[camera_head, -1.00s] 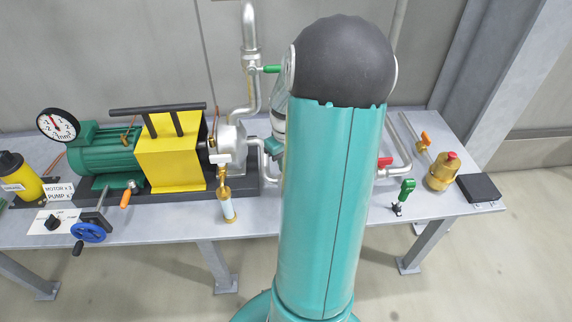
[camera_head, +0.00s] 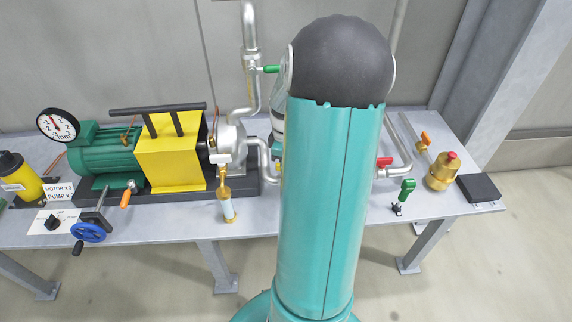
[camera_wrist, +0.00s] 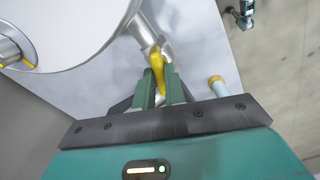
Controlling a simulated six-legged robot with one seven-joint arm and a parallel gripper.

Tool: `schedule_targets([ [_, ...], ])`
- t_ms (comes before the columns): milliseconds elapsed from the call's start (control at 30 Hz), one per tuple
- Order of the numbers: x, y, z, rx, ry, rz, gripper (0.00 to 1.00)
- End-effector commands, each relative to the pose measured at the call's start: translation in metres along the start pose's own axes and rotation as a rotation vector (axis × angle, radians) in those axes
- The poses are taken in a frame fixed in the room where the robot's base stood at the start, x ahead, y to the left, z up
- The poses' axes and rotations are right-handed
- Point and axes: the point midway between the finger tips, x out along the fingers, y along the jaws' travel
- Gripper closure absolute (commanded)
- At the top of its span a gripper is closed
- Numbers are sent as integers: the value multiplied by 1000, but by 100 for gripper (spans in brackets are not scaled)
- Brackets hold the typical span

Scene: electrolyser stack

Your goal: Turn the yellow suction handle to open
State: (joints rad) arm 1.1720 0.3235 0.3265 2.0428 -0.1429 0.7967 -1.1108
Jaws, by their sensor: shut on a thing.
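The yellow suction handle (camera_wrist: 157,66) shows in the wrist view. It is a narrow lever on a silver pipe (camera_wrist: 143,28), and it runs down between my fingers. My gripper (camera_wrist: 158,80) is shut on the handle, with one green finger on each side of it. The handle's lower end reaches back between the fingers. In the head view my arm covers most of the area around the handle, and the grip itself is hidden there.
A large white round body (camera_wrist: 65,25) lies close to the left of my fingers in the wrist view. In the head view, the yellow pump guard (camera_head: 168,160) and green motor (camera_head: 105,152) stand left. A red-handled valve (camera_head: 384,162) sits just right of my arm.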

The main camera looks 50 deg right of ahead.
Motion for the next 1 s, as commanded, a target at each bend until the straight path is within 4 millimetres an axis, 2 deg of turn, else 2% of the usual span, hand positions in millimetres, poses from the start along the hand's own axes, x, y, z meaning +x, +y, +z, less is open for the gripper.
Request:
schedule_targets([
  [300, -1, 1, 0, -23, 1, 2, 100],
  [633, -1, 1, 0, -371, 1, 3, 100],
  [667, -1, 1, -1, -374, 1, 3, 84],
  [800, -1, 0, 0, -369, 0, 2, 60],
  [1000, 0, 0, 0, -367, 0, 1, 60],
])
